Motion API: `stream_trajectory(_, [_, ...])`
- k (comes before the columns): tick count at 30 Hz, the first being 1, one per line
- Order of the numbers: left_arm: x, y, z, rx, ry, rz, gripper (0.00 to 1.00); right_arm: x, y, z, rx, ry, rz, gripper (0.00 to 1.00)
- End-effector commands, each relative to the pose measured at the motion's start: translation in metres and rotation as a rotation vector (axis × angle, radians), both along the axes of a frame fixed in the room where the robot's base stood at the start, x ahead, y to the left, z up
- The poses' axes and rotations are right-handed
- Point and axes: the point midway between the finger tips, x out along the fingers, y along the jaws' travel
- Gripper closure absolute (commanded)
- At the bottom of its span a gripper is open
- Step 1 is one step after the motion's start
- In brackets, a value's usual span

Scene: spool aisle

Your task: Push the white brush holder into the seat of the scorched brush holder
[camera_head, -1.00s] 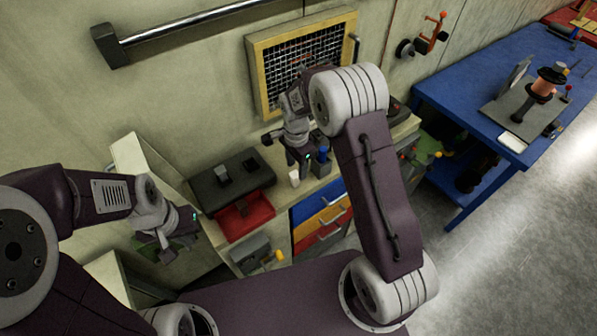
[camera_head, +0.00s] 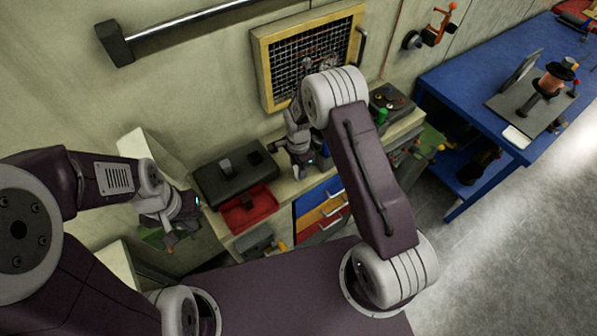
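My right gripper (camera_head: 299,168) is low over the front of the counter, right of the black case. Its fingers are small and dark, and I cannot tell whether they are open or shut. I cannot make out the white brush holder; the spot where a small white piece stood is behind or under this gripper. I cannot pick out the scorched brush holder or its seat. My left gripper (camera_head: 175,233) hangs at the left, beside the counter's left end, and its finger opening is unclear.
A black case (camera_head: 215,184) and a red tray (camera_head: 262,203) sit on the counter left of my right gripper. Blue, yellow and red drawers (camera_head: 322,213) are below. A mesh panel (camera_head: 282,62) hangs behind. A blue bench (camera_head: 455,98) stands at right; the floor beside it is clear.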

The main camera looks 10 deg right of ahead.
Motion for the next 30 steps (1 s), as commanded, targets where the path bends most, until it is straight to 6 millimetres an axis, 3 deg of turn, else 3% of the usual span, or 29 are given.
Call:
stream_trajectory(11, [0.000,0.000,-0.004,0.000,0.000,0.000,1.00,0.000,0.000,0.006,0.000,-0.001,0.000,1.00])
stream_trajectory(17, [0.000,0.000,-0.021,0.000,0.000,0.000,1.00,0.002,0.000,0.040,0.001,-0.007,0.000,1.00])
stream_trajectory(30, [0.000,0.000,-0.047,0.000,0.000,0.000,1.00,-0.079,-0.059,0.098,0.000,-0.003,-0.003,1.00])
